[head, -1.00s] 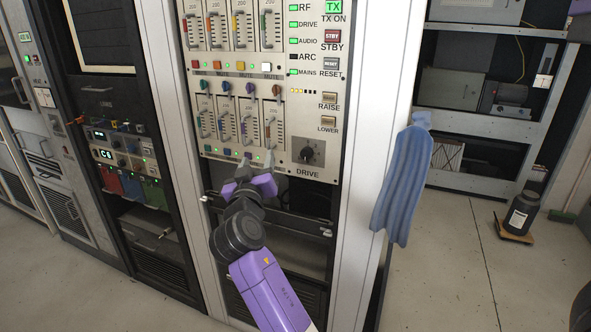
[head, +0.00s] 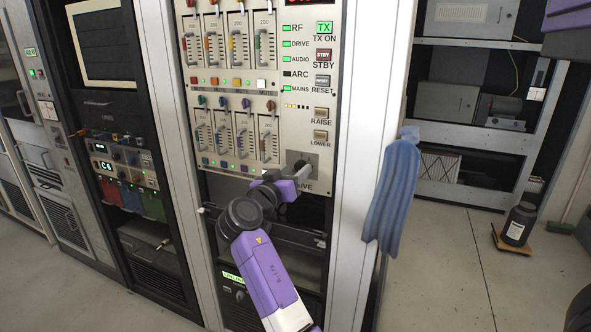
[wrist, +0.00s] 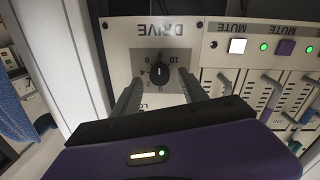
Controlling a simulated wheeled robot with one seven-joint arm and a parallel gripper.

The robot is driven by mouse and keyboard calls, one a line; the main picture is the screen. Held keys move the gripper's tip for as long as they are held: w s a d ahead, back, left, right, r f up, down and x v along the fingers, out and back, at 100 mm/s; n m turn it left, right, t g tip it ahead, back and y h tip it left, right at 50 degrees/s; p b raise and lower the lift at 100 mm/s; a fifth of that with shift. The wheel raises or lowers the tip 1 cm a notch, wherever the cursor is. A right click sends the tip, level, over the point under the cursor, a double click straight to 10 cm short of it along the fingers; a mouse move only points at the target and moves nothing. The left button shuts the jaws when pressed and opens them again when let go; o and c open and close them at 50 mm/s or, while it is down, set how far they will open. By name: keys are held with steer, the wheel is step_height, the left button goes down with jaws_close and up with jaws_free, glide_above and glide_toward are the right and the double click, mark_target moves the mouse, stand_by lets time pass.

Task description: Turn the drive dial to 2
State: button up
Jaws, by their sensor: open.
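The drive dial (head: 300,163) is a dark round knob on a grey plate low on the light panel, partly hidden by my gripper in the head view. In the wrist view the drive dial (wrist: 159,73) shows upside down, with a white pointer mark and numbers around it. I cannot read surely which number the mark points to. My gripper (head: 296,174) is in front of the dial. In the wrist view its two grey fingers stand apart, one on either side of the knob, with nothing held. I cannot tell whether they touch the knob.
The RAISE button (head: 321,114) and LOWER button (head: 320,136) sit above the dial. Several sliders (head: 244,137) are left of it. A blue cloth (head: 393,195) hangs on the rack's right side.

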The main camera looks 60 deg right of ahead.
steer(key=shift+d, duration=0.55)
steer(key=shift+c, duration=0.2)
jaws_close()
